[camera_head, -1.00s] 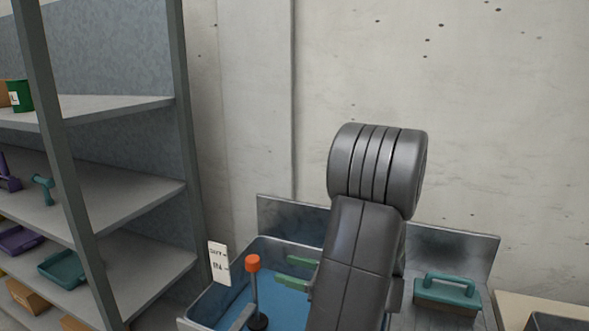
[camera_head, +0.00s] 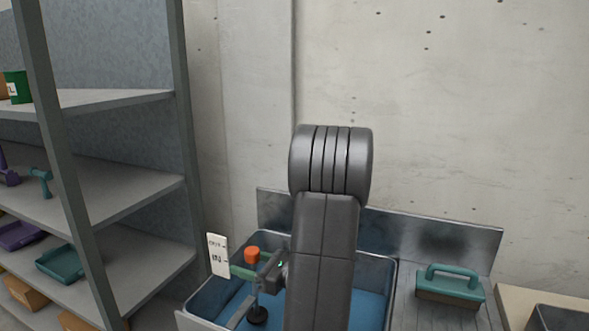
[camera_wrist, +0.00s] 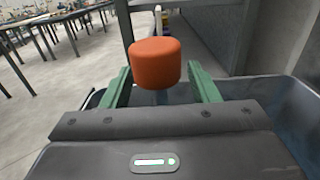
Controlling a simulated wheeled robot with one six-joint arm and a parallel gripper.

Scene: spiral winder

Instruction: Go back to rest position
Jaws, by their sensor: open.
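My gripper (camera_head: 249,263) has green fingers. It is open around the orange knob (camera_head: 252,254) on top of an upright rod. In the wrist view the orange knob (camera_wrist: 155,63) stands between the two spread green fingers of my gripper (camera_wrist: 160,88), with a gap on both sides. The rod rises from a round dark base (camera_head: 257,316) in the blue-floored tray (camera_head: 374,302). My dark arm hides the middle of the tray.
A grey shelf unit (camera_head: 120,176) with bins and tools stands at the left. A white label card (camera_head: 218,255) stands at the tray's left rim. A teal-handled block (camera_head: 450,286) sits on the metal bench to the right. A concrete wall is behind.

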